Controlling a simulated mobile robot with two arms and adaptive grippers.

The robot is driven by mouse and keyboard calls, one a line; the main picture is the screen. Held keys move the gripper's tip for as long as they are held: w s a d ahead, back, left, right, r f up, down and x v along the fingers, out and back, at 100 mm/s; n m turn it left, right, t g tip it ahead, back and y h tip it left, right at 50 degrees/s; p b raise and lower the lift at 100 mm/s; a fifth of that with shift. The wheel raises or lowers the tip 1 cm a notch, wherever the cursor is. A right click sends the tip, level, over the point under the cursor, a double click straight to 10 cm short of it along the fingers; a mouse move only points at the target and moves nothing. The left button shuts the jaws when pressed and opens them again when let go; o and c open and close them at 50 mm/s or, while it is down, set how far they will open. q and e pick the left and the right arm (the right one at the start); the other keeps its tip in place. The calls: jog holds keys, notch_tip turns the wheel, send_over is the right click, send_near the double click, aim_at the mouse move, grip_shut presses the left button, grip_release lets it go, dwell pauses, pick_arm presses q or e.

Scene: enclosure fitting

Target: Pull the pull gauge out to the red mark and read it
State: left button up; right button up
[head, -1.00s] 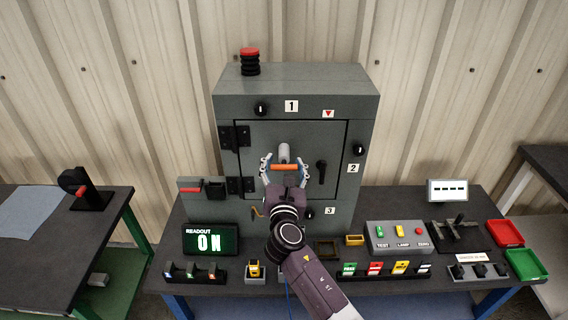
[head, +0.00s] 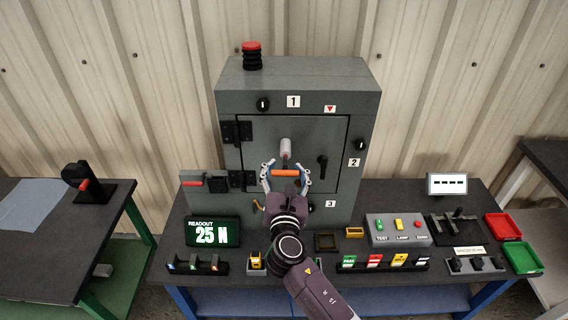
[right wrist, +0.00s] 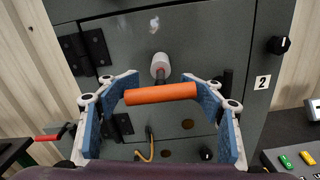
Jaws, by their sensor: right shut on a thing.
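The pull gauge has a pale cylindrical body (head: 286,147) on the grey cabinet door and an orange bar handle (head: 286,173). In the right wrist view a dark rod shows between the body (right wrist: 160,66) and the handle (right wrist: 161,93). No red mark on the rod can be made out. My right gripper (head: 286,181) is shut on the orange handle, with a blue-padded finger at each end of it; it also shows in the right wrist view (right wrist: 165,100). The readout (head: 212,232) shows 25 N. My left gripper is not in view.
The grey cabinet (head: 300,90) stands on a dark bench, with a black door handle (head: 323,166) right of the gauge. Button boxes (head: 398,230), colored tags and red and green trays (head: 522,257) fill the bench's right side. Another table (head: 40,260) stands at left.

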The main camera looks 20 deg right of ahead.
jog(key=shift+s+a+f, duration=0.2)
jog(key=shift+s+f, duration=0.1)
jog(key=shift+f, duration=0.35)
jog(key=o, duration=1.5)
jog(key=shift+s, duration=0.15)
jog(key=o, duration=0.4)
jog(key=shift+s+r, duration=0.7)
jog(key=shift+s, duration=0.1)
jog(key=shift+c, duration=0.2)
jog(key=shift+w+f, duration=0.15)
jog(key=shift+w, duration=0.2)
jog(key=shift+f, duration=0.1)
jog(key=v, duration=1.2)
jog(key=shift+s+r, duration=0.2)
jog(key=shift+r, duration=0.05)
